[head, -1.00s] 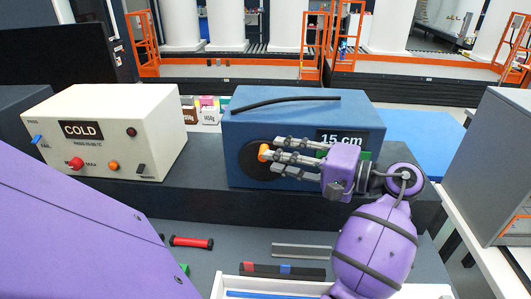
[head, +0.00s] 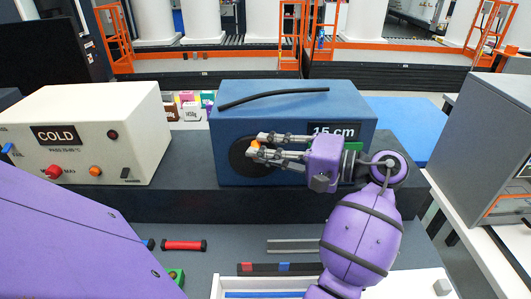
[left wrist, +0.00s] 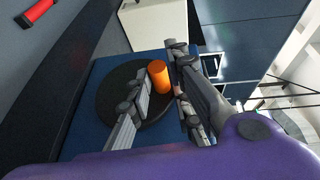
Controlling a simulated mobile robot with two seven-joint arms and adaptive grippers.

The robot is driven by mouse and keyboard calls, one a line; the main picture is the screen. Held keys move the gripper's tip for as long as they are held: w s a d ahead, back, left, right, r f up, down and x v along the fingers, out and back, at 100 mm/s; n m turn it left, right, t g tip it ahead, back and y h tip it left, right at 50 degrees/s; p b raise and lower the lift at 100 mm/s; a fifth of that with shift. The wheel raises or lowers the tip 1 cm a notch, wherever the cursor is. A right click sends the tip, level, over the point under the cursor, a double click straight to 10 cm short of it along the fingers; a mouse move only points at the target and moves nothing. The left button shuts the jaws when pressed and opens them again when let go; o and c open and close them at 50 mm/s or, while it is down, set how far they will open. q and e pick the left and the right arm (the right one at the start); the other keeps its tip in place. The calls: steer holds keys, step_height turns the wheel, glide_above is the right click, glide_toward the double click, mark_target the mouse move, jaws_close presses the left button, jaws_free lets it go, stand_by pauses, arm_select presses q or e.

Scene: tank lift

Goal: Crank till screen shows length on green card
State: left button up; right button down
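A blue box (head: 228,112) stands on a dark bench with a round black crank disc (head: 237,160) on its front. The disc carries an orange knob (head: 256,145). The screen (head: 334,131) reads "15 cm". A green card (head: 353,147) shows below the screen, mostly behind my gripper, its writing hidden. My left gripper (head: 257,147) has its fingers on either side of the orange knob. In the left wrist view, the knob (left wrist: 158,77) sits between the fingertips, which appear closed against it, over the black disc (left wrist: 105,97). My right gripper is not in view.
A cream box labelled COLD (head: 135,120) with red and orange knobs stands left. A black rod (head: 273,96) lies on the blue box. A grey cabinet (head: 480,140) stands right.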

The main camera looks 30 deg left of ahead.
arm_select(q)
steer(key=shift+f, duration=0.25)
jaws_close()
steer(key=shift+f, duration=0.1)
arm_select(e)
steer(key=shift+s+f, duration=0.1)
arm_select(q)
steer(key=shift+w+d+f+m+y+b, duration=0.2)
steer(key=shift+f+m+y, duration=0.25)
steer(key=shift+y, duration=0.5)
steer(key=shift+w+d+f+m+y+b, duration=0.1)
steer(key=shift+d+f+m+y+b, duration=0.15)
steer(key=shift+f+m+y+b, duration=0.45)
steer(key=shift+w+d+f+m+y+p, duration=0.15)
steer(key=shift+d+m+y, duration=0.15)
steer(key=shift+y, duration=0.85)
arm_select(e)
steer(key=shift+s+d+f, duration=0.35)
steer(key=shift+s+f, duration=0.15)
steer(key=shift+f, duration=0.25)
arm_select(q)
steer(key=shift+r, duration=0.15)
